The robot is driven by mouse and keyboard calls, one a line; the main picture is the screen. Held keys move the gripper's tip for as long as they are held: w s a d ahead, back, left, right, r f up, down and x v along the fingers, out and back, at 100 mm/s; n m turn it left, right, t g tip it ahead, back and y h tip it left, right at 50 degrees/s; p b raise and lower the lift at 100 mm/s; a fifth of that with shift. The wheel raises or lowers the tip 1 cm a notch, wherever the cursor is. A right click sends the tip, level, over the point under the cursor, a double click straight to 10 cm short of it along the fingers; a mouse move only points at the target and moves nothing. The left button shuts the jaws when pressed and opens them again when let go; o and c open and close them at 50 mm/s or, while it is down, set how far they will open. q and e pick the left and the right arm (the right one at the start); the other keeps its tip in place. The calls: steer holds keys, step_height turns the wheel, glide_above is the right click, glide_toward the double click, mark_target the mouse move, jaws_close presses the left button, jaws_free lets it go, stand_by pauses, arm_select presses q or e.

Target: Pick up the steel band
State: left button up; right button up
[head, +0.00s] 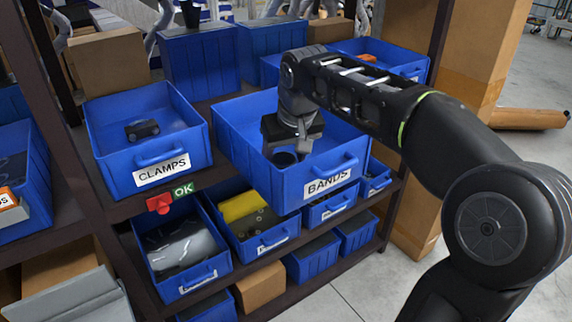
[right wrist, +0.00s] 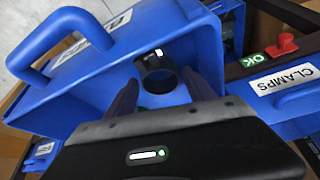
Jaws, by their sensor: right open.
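The blue bin labelled BANDS (head: 238,150) sits on the upper shelf. A dark, shiny ring-shaped steel band (head: 284,158) lies inside it, partly hidden by my right gripper (head: 297,146). In the right wrist view the band (right wrist: 157,72) stands out against the blue bin floor, just beyond the fingertips. My right gripper (right wrist: 164,88) reaches down into the bin with its two dark fingers apart and nothing held between them. Whether a finger touches the band I cannot tell. My left gripper is not in view.
The CLAMPS bin (head: 198,128) with a small black part stands left of the BANDS bin. More blue bins fill the lower shelf, and cardboard boxes (head: 466,80) stand at the right.

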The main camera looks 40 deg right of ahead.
steer(key=shift+w+f, duration=0.15)
steer(key=shift+f, duration=0.15)
stand_by(0.4)
steer(key=c, duration=1.2)
